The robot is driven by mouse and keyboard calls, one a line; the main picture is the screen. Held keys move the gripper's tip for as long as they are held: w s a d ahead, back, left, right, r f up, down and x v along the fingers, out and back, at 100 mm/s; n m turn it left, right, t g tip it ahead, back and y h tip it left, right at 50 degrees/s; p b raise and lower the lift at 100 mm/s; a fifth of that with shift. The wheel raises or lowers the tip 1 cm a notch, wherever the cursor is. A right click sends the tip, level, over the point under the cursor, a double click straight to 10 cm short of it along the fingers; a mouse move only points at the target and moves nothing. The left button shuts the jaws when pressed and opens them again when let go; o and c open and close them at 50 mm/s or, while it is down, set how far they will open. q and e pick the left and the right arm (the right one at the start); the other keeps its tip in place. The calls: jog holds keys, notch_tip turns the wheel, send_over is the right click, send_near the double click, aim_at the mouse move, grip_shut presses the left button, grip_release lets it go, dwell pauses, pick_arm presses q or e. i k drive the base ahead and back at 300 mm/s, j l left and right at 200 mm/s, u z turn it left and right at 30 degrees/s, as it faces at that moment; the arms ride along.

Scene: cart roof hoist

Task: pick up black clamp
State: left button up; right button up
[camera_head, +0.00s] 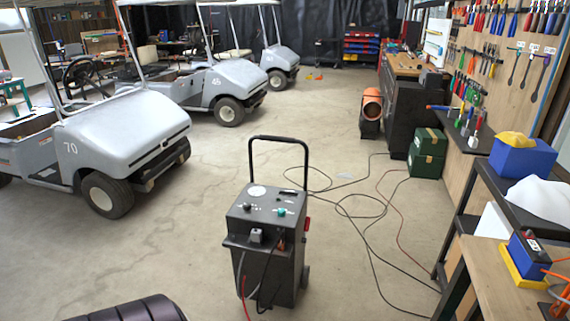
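A black wheeled charger (265,238) with a tall hoop handle stands upright on the floor in the middle. Its top carries a white dial, knobs and a green part. On its front ledge are a small grey piece (256,235) and a small dark piece with some orange-red (280,245). A red cable and a dark cable hang down its front. I cannot tell for sure which small piece is the black clamp.
Grey golf carts (115,130) stand at the left. Loose cables (345,205) lie on the floor right of the charger. A workbench (495,285) with a blue battery (527,250) is at the right. Green boxes (427,152) stand behind. Floor left of the charger is clear.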

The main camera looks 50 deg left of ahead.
aim_at(280, 241)
jog(key=u, duration=1.65)
jog(key=z, duration=2.2)
jog(key=u, duration=2.2)
jog(key=i+l+u, duration=0.2)
jog(key=i, duration=0.3)
jog(key=i+u, duration=0.15)
jog(key=i, duration=0.3)
jog(key=i+l+u, duration=0.2)
jog(key=i, duration=0.25)
jog(key=l, duration=0.1)
